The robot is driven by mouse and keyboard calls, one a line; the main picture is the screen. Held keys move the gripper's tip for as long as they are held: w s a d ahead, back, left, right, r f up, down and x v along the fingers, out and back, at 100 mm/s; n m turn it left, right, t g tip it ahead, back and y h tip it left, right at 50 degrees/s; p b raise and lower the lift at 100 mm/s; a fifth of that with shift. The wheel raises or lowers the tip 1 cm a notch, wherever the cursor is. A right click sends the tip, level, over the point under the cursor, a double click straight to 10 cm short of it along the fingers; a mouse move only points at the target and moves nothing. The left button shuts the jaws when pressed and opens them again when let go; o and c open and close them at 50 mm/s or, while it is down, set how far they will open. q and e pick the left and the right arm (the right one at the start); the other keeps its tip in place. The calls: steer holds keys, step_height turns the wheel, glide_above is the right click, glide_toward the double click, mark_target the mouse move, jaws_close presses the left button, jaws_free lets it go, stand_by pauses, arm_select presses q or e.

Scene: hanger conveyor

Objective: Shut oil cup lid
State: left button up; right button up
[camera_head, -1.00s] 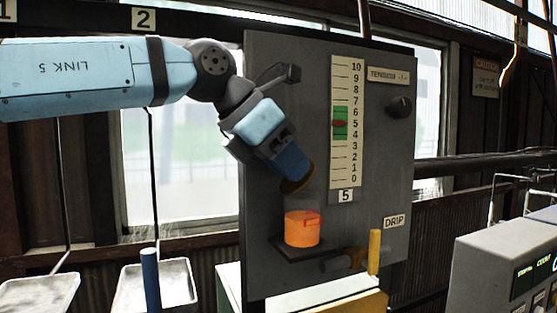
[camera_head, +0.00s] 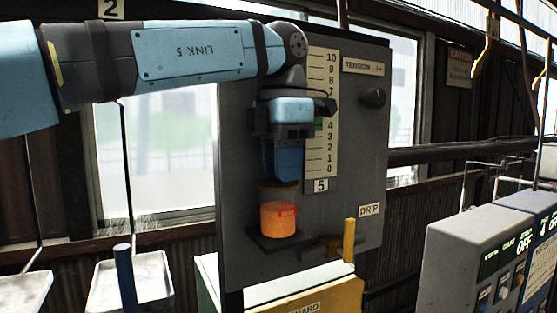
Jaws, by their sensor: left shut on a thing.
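The oil cup (camera_head: 278,221) sits on a small dark shelf on the grey panel, with bright orange contents and a dim brownish upper part. The brownish lid (camera_head: 277,185) shows at the cup's top, just under my left gripper (camera_head: 282,172). My left gripper points straight down over the cup and is shut on the lid. Its fingers and body hide part of the lid, so I cannot tell whether the lid is fully seated. My right gripper is not in view.
The grey panel (camera_head: 355,150) carries a numbered scale (camera_head: 322,150), partly behind my gripper, and a dark knob (camera_head: 373,98). A yellow drip handle (camera_head: 349,240) stands right of the cup. A control console (camera_head: 470,245) is at the right.

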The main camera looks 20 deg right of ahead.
arm_select(q)
steer(key=shift+d+f+y, duration=0.1)
steer(key=shift+f+y, duration=0.15)
steer(key=shift+y, duration=0.05)
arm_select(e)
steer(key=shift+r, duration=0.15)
arm_select(q)
steer(key=o, duration=0.9)
steer(key=shift+r, duration=0.15)
